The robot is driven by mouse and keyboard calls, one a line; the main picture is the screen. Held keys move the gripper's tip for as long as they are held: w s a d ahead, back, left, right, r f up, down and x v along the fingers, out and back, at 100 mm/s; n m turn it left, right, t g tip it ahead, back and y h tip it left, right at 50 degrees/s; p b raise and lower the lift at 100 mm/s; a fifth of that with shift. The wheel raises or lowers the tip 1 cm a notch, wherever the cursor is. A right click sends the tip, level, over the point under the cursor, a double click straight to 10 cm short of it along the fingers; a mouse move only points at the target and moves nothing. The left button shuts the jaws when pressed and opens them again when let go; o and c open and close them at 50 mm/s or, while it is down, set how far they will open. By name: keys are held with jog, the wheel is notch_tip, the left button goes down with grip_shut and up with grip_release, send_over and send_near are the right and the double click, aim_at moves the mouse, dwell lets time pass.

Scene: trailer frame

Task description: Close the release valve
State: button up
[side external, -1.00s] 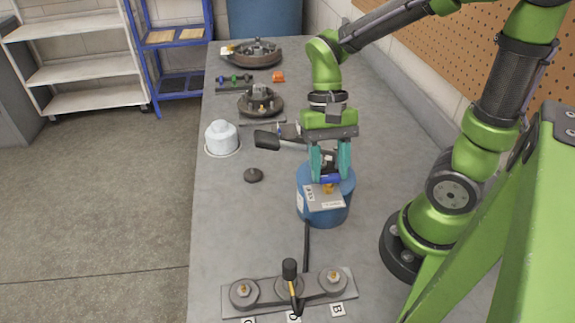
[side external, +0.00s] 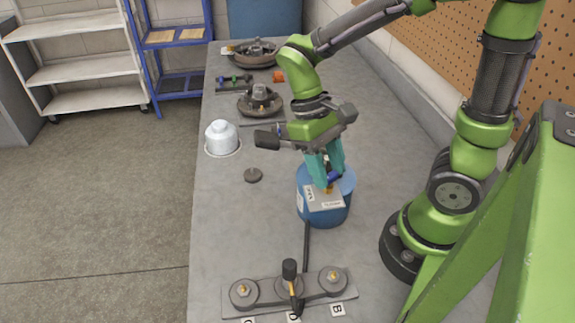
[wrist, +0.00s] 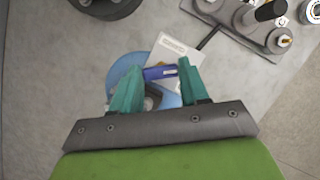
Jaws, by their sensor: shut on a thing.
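The release valve has a small blue handle (side external: 334,177) and a brass-coloured body, on top of the blue tank (side external: 338,214). The handle sits at a slant in the side view. It also shows in the wrist view (wrist: 158,73), between my teal fingers. My gripper (side external: 327,180) points down at the valve and is shut on the blue handle. A white label plate (side external: 322,201) lies in front of the valve, its lettering too small to read. My fingers hide part of the valve.
A dark hose (side external: 306,248) runs from the tank to a plate with several round fittings (side external: 262,293) and a black-knobbed lever (side external: 290,270). The left bench area is mostly clear.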

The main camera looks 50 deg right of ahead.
jog(key=n+h, duration=0.1)
jog(key=n, duration=0.2)
jog(key=n+h, duration=0.1)
jog(key=n, duration=0.1)
jog(key=shift+w+a+n, duration=0.2)
jog(key=shift+n, duration=0.2)
jog(key=n, duration=0.1)
jog(key=n+t+h, duration=0.1)
jog(key=n, duration=0.2)
jog(key=shift+s+a+n+h, duration=0.1)
jog(key=shift+a+n+h, duration=0.2)
jog(key=shift+h, duration=0.1)
jog(key=shift+t, duration=0.3)
jog(key=o, duration=1.1)
jog(key=shift+d, duration=0.15)
jog(key=shift+c, duration=0.2)
jog(key=v, duration=0.8)
